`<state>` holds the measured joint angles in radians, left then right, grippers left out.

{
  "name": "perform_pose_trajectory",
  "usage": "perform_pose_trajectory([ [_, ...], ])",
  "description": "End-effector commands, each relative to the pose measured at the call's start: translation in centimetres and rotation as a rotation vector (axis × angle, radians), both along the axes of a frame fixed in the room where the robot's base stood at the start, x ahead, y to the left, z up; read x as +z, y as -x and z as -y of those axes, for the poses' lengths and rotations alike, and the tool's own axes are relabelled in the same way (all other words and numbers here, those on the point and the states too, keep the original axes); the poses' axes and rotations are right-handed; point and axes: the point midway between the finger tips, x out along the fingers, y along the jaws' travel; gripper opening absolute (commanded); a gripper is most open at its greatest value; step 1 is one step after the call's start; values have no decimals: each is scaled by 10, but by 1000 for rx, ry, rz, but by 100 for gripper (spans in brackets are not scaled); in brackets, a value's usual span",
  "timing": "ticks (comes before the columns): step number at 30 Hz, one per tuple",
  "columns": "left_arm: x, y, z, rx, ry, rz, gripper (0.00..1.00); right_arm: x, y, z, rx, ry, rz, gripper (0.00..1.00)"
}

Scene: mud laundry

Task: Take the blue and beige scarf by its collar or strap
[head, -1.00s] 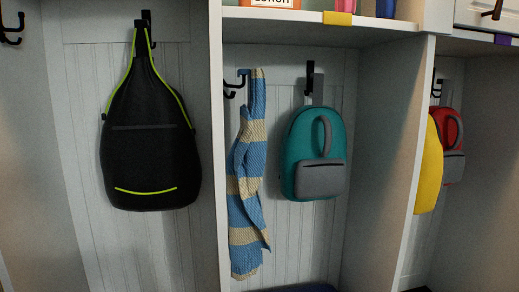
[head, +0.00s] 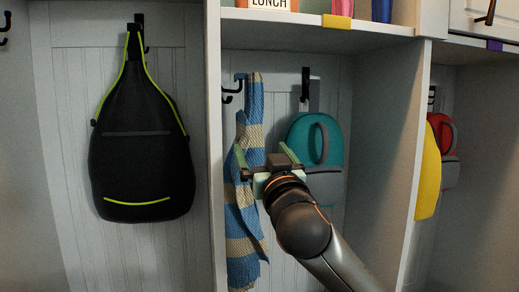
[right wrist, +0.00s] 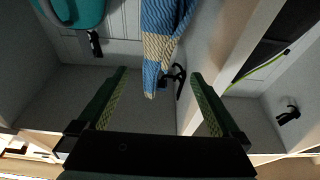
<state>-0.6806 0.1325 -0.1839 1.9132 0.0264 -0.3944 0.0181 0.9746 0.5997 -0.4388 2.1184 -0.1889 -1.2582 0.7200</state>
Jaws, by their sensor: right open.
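The blue and beige striped scarf (head: 242,222) hangs from a dark hook (head: 232,92) in the middle cubby. My right gripper (head: 264,155) is open and empty, in front of the scarf's middle and the teal backpack in the head view. Its arm covers part of both. In the right wrist view, which looks upside down, the scarf's upper end (right wrist: 157,48) and its hook (right wrist: 176,77) show beyond and between the two open fingers (right wrist: 160,72). The fingers do not appear to touch the scarf. My left gripper is not in view.
A teal backpack (head: 301,133) hangs right of the scarf. A cubby divider (head: 213,150) stands close on the scarf's left, with a black bag (head: 143,150) beyond it. Another divider (head: 405,150) is to the right. A shelf (head: 300,19) runs above.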

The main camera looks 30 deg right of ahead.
Motion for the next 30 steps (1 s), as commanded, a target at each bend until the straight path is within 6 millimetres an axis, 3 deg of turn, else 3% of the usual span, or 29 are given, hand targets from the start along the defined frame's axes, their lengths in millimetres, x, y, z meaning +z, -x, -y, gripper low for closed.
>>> perform_pose_trajectory([
  [8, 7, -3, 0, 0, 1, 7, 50, 16, -6, 5, -10, -6, 20, 100],
  [30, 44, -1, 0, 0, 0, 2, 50, 43, -96, 28, -9, -9, 19, 100],
])
